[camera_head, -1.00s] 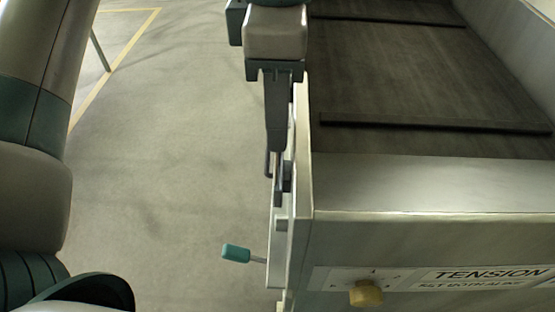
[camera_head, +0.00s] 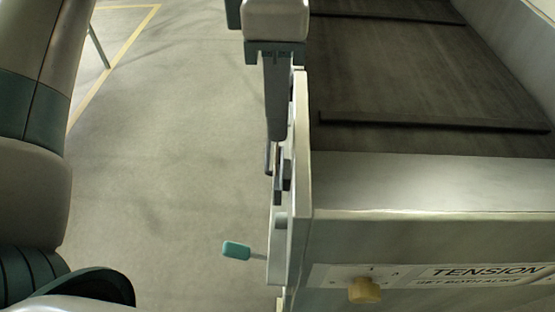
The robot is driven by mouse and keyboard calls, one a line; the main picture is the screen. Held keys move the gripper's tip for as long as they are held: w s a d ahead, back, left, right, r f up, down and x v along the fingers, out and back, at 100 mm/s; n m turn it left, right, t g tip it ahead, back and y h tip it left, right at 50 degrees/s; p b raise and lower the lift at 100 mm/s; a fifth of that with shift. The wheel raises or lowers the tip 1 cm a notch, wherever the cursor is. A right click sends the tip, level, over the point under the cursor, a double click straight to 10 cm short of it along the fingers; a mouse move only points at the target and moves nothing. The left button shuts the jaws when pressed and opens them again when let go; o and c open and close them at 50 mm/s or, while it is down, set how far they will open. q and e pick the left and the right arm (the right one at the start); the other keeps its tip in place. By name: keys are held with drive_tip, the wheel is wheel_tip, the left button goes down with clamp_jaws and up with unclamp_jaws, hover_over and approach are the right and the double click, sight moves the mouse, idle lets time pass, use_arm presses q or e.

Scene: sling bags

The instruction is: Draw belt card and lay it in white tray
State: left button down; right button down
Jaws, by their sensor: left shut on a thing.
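My left gripper (camera_head: 276,136) points down just outside the left side plate of the belt machine. It is shut; its fingers show edge-on as one dark grey bar, so what it holds is mostly hidden. I take it to be the belt card, but no card face can be made out. Below the fingertips a dark bracket (camera_head: 284,172) sits on the outer side of the machine. I cannot tell whether the fingertips touch it. The white tray is not in view, and neither is my right gripper.
The dark belt (camera_head: 400,75) with raised cross bars lies right of the gripper, behind a metal end panel (camera_head: 420,235). The panel has a yellow knob (camera_head: 364,290) and a TENSION label (camera_head: 490,271). A teal-handled lever (camera_head: 236,250) sticks out left. Open floor (camera_head: 170,150) lies to the left.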

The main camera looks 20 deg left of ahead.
use_arm(q)
drive_tip(key=shift+r+p, duration=0.65)
drive_tip(key=shift+r, duration=1.3)
use_arm(e)
drive_tip(key=shift+r, duration=0.7)
